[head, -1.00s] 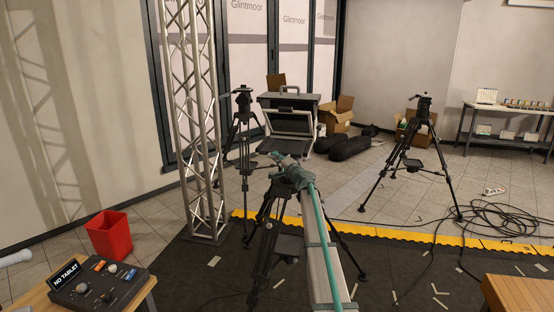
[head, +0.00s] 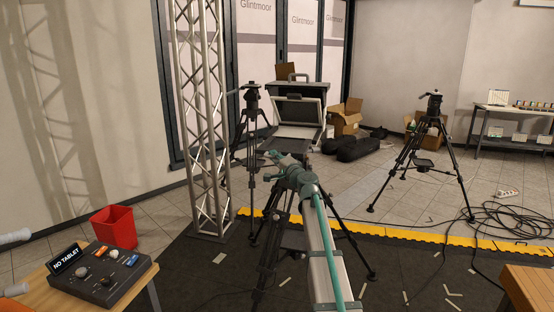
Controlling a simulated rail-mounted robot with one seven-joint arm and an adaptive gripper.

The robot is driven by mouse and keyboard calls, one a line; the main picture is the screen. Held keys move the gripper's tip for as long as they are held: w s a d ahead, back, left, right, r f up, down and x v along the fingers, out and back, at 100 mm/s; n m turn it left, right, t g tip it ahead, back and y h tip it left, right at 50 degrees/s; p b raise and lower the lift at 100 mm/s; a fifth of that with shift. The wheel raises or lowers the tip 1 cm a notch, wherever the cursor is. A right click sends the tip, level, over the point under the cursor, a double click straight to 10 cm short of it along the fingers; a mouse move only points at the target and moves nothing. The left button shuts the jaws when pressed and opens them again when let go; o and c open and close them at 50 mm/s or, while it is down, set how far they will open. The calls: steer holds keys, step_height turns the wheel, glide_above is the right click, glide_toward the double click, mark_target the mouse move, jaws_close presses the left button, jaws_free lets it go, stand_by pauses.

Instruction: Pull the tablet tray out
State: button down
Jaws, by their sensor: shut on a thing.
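The tablet tray (head: 288,147) is a dark flat plate at the front of a hooded box (head: 297,86) with a handle on top, in the middle of the head view. My grey and teal arm reaches up from the bottom centre towards it. My gripper (head: 272,156) is small at the arm's far end, at the tray's near edge. It looks shut on the tray, but its fingers are hard to make out. My arm hides part of the tray's front and the tripod top below. A console (head: 98,274) at lower left reads "NO TABLET".
A black tripod (head: 262,250) stands behind my arm, and another tripod (head: 428,160) at right. A truss tower (head: 207,130) and a red bin (head: 114,226) are at left. Cables (head: 510,222) lie on the floor at right, beyond a wooden top (head: 528,290).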

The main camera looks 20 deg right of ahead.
steer(key=c, duration=1.2)
jaws_free()
steer(key=shift+s, duration=0.15)
steer(key=s, duration=0.4)
steer(key=s+d+f, duration=0.1)
steer(key=s, duration=0.6)
steer(key=shift+s+d+f, duration=0.2)
steer(key=shift+s+d, duration=0.1)
steer(key=shift+d, duration=0.05)
